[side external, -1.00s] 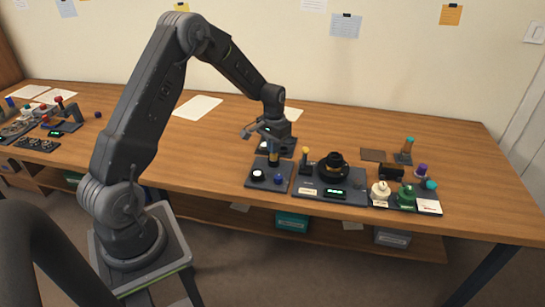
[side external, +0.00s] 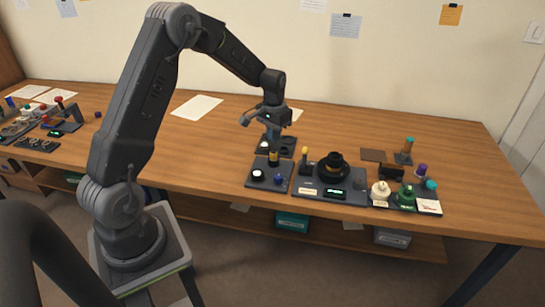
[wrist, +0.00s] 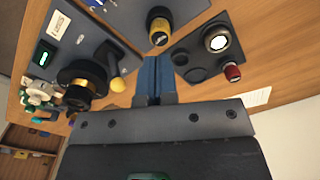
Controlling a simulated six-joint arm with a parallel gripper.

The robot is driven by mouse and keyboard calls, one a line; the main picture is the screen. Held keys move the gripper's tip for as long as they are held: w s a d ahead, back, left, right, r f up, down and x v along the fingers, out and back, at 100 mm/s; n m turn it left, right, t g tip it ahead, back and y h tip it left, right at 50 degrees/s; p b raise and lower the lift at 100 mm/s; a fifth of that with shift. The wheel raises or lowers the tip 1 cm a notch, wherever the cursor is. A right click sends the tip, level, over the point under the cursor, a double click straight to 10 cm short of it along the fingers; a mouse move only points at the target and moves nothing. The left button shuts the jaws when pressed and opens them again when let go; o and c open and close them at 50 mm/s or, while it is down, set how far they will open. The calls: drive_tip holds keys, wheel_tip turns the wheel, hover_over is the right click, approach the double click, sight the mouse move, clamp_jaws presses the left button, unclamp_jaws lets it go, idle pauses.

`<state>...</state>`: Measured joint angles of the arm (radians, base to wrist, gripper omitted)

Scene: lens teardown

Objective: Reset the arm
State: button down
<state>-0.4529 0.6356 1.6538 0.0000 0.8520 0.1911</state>
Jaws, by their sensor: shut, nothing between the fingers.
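My gripper (side external: 273,138) hangs above the workbench, pointing down, with its blue fingers together and empty. In the wrist view the shut fingers (wrist: 158,76) point toward the bench. A black and yellow cylinder (side external: 273,159) stands on the front tray (side external: 264,187) just below the fingers; it shows ahead of them in the wrist view (wrist: 160,26), apart from them. The black lens (side external: 333,165) sits on the station with a lit green display (side external: 336,192), to the right of my gripper.
A yellow-topped post (side external: 305,160) stands close to the right. A dark tray with round recesses (wrist: 190,58) lies near the fingers. White and green pots (side external: 381,191) stand further right. The bench (side external: 200,150) is clear left of the trays.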

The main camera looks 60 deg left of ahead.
drive_tip(key=shift+r, duration=0.75)
drive_tip(key=shift+d+r, duration=0.15)
drive_tip(key=shift+r, duration=0.1)
drive_tip(key=s+d+r+m+t, duration=0.1)
drive_tip(key=s+d+r, duration=0.3)
drive_tip(key=d+r, duration=0.25)
drive_tip(key=s+d+r+t, duration=0.2)
drive_tip(key=s+d+r, duration=0.35)
drive_tip(key=r, duration=0.25)
drive_tip(key=s+d+r+m+t, duration=0.1)
drive_tip(key=s+d, duration=0.3)
drive_tip(key=s, duration=0.3)
drive_tip(key=s+d+r+m+t, duration=0.1)
drive_tip(key=s+d, duration=0.4)
drive_tip(key=s, duration=0.2)
drive_tip(key=shift+s+r+t, duration=0.3)
drive_tip(key=shift+s+r, duration=0.1)
drive_tip(key=c, duration=1.8)
unclamp_jaws()
